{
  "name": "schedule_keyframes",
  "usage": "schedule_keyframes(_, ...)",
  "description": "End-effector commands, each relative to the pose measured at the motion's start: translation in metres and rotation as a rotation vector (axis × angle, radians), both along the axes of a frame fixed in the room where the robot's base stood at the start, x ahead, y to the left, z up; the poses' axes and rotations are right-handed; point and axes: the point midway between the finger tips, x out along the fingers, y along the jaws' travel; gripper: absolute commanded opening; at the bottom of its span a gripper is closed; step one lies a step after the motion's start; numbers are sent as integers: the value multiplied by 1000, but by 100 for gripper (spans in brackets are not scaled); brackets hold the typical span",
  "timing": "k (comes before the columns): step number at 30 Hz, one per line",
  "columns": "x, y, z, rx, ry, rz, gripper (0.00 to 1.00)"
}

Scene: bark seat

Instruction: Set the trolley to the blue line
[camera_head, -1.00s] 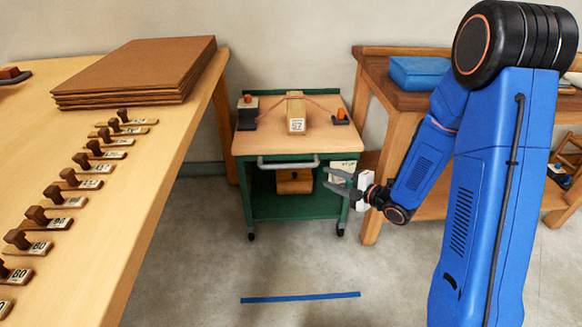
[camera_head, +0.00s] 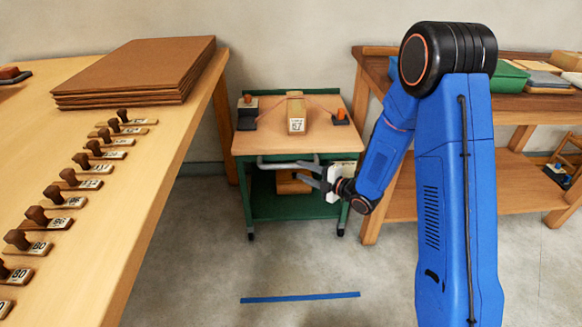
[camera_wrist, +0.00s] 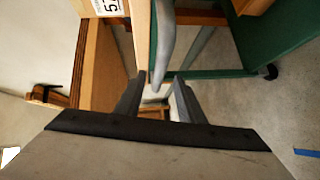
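The green trolley (camera_head: 266,140) with a wooden top stands against the back wall. Its grey handle (camera_head: 275,164) runs along the front edge. The blue line (camera_head: 300,297) lies on the floor in front of the trolley, apart from it; a bit also shows in the wrist view (camera_wrist: 307,153). My gripper (camera_head: 304,174) is at the right part of the handle, its fingers open. In the wrist view the handle (camera_wrist: 163,50) reaches down toward the gap between my fingertips (camera_wrist: 157,88). I cannot tell whether they touch it.
A wooden block labelled 57 (camera_head: 296,117) stands on the trolley top between two small dark holders. A bench (camera_head: 150,150) with numbered stamps is on the left. A shelf bench (camera_head: 374,85) is on the right. The floor around the blue line is clear.

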Motion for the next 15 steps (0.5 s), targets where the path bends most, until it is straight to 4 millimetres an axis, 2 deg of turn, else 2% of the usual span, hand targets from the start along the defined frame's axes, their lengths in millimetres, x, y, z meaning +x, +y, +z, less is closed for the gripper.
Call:
schedule_keyframes(6,23,29,-5,0,-1,3,35)
schedule_keyframes(15,41,48,-9,-1,1,1,35)
